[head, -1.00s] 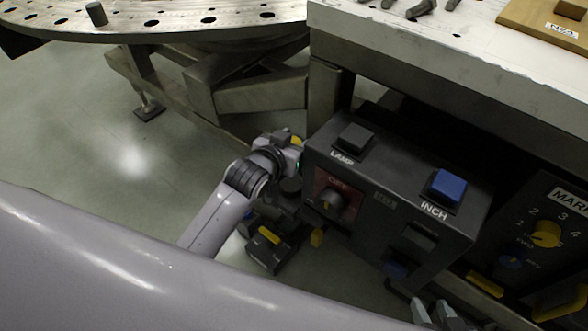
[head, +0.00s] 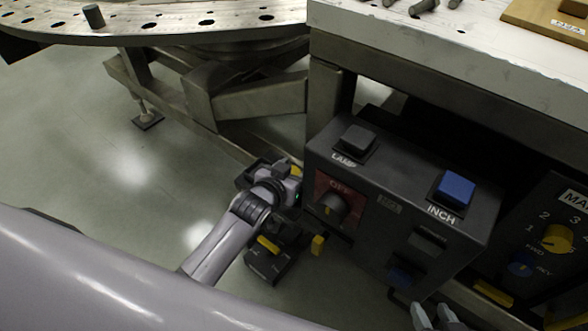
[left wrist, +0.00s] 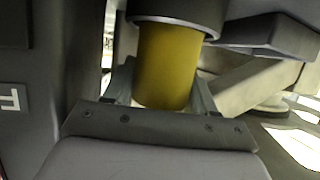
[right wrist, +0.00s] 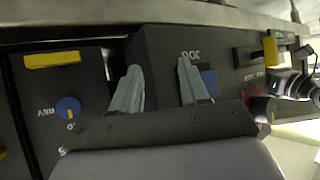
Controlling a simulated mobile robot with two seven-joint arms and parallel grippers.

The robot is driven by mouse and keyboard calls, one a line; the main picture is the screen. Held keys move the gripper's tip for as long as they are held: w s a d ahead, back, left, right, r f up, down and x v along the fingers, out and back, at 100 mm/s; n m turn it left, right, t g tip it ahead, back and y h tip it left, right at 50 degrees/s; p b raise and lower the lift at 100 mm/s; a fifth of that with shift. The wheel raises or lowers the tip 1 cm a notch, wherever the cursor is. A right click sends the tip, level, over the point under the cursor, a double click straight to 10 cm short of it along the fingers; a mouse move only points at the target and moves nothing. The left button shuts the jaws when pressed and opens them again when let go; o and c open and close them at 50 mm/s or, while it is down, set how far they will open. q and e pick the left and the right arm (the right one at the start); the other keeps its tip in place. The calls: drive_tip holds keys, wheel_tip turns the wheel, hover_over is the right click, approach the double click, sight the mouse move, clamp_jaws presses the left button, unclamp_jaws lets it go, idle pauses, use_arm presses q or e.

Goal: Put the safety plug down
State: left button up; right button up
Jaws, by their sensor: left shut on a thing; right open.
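The safety plug is a yellow cylinder (left wrist: 168,65) with a dark grey collar in the left wrist view. My left gripper (left wrist: 162,85) is shut on it, one finger on each side. In the head view my left gripper (head: 290,174) is beside the left side of the dark control box (head: 390,160), and only a small patch of yellow shows at it. What lies directly under the plug cannot be seen. My right gripper (head: 436,316) is open and empty at the bottom edge of the head view. In the right wrist view its fingers (right wrist: 158,78) stand apart before the control box.
The control box carries a LAMP button, a blue INCH button (head: 455,188) and an OFF knob (head: 333,207). A dark unit with yellow parts (head: 268,262) sits low below my left gripper. A steel table stands above right, a round perforated plate (head: 200,24) at upper left. Floor at left is clear.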

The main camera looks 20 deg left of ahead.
use_arm(q)
drive_tip(key=o, duration=0.9)
drive_tip(key=shift+c, duration=0.2)
use_arm(e)
drive_tip(key=shift+s+f, duration=0.1)
use_arm(q)
drive_tip(key=shift+r, duration=0.2)
drive_tip(key=p+v, duration=0.3)
drive_tip(key=v, duration=0.7)
drive_tip(key=s+a+f+g, duration=0.1)
drive_tip(key=s+f+g, duration=0.2)
drive_tip(key=s, duration=1.1)
wheel_tip(320, 180, down, 2)
drive_tip(key=shift+s+a+f+p, duration=0.25)
drive_tip(key=shift+s+p, duration=0.1)
use_arm(e)
drive_tip(key=shift+s+d+r, duration=0.2)
drive_tip(key=shift+d+r, duration=0.05)
drive_tip(key=shift+r, duration=0.25)
drive_tip(key=shift+s+d+r, duration=0.15)
drive_tip(key=shift+d+r, duration=0.05)
drive_tip(key=shift+r, duration=0.25)
